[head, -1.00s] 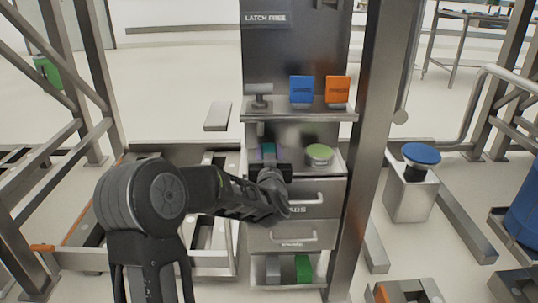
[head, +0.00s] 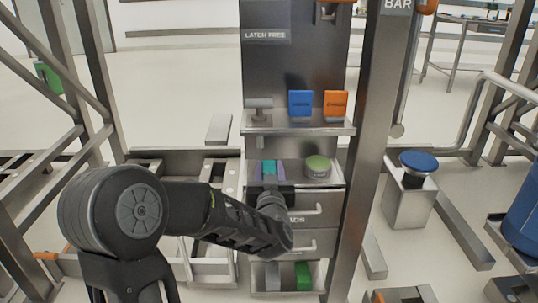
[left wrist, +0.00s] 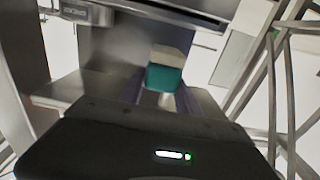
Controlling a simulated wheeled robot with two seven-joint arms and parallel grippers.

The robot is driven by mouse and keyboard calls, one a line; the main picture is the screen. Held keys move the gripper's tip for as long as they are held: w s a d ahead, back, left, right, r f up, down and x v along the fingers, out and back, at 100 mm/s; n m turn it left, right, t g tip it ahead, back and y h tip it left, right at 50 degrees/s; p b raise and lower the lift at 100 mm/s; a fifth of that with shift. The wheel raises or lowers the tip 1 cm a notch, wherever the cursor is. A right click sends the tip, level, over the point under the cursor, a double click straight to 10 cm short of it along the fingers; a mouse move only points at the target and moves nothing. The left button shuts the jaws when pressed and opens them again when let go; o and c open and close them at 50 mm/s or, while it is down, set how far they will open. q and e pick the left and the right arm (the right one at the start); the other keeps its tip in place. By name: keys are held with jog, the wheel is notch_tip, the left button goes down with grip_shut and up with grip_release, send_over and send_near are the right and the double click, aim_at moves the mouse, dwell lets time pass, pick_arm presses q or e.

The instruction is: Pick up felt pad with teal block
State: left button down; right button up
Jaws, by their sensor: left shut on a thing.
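The teal block (left wrist: 164,79) shows in the left wrist view with a pale pad-like piece (left wrist: 166,56) at its far end. It sits between the two fingers of my left gripper (left wrist: 163,100), which is shut on it. In the head view my left gripper (head: 269,170) is over the counter top of the drawer cabinet, with a bit of teal between its fingers. The black gripper body hides part of the counter. I cannot tell whether the block is clear of the counter. My right gripper is not in view.
A round green-topped item (head: 317,166) stands just right of the gripper. A shelf (head: 300,127) above holds a blue card (head: 301,103) and an orange card (head: 336,103). A metal post (head: 362,150) rises at the right. A lower cubby holds a green block (head: 303,274).

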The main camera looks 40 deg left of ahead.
pick_arm(q)
jog(key=b+v, duration=0.7)
jog(key=v, duration=0.2)
jog(key=shift+s+d, duration=0.2)
dwell(1.9)
